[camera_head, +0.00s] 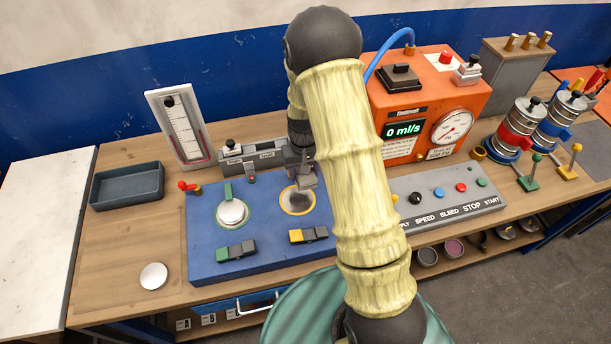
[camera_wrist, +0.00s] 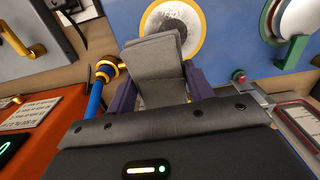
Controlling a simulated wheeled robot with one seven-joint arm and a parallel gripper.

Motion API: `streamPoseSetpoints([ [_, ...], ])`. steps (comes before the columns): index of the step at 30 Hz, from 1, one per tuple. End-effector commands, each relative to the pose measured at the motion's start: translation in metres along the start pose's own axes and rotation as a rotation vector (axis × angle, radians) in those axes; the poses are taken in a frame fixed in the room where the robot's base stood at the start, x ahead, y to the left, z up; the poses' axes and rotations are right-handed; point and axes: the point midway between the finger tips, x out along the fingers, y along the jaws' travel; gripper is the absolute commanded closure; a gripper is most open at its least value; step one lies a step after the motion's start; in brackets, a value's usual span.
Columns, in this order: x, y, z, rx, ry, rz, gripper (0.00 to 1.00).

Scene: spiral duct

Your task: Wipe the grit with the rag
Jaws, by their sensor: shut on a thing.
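The grit is a dark grey speckled patch (camera_head: 299,201) inside a yellow ring on the blue panel (camera_head: 203,265). In the wrist view the grit (camera_wrist: 178,18) shows at the top, within the same yellow ring. My gripper (camera_head: 301,166) is shut on a grey folded rag (camera_wrist: 157,66), with a purple finger on either side of it. The rag also shows in the head view (camera_head: 308,181), at the upper edge of the ring. Its far edge overlaps the ring in the wrist view and hides part of the patch. I cannot tell whether it touches the surface.
A silver disc in a green ring (camera_head: 232,212) and two latches (camera_head: 236,250) (camera_head: 308,235) sit on the panel. A grey gauge block (camera_head: 252,152) stands behind, and an orange meter box (camera_head: 430,105) to the right. An empty tray (camera_head: 127,187) is at left.

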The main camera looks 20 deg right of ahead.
Motion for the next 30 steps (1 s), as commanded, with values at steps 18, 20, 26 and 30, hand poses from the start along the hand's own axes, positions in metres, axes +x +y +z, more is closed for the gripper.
streamPoseSetpoints([
  [18, -0.005, 0.006, 0.016, 0.582, -0.003, -0.002, 0.69],
  [20, -0.005, 0.008, 0.019, 0.673, -0.003, -0.001, 0.69],
  [26, -0.003, 0.01, 0.021, 0.809, 0.0, 0.0, 0.69],
  [30, -0.003, 0.01, 0.021, 0.809, 0.0, 0.0, 0.69],
])
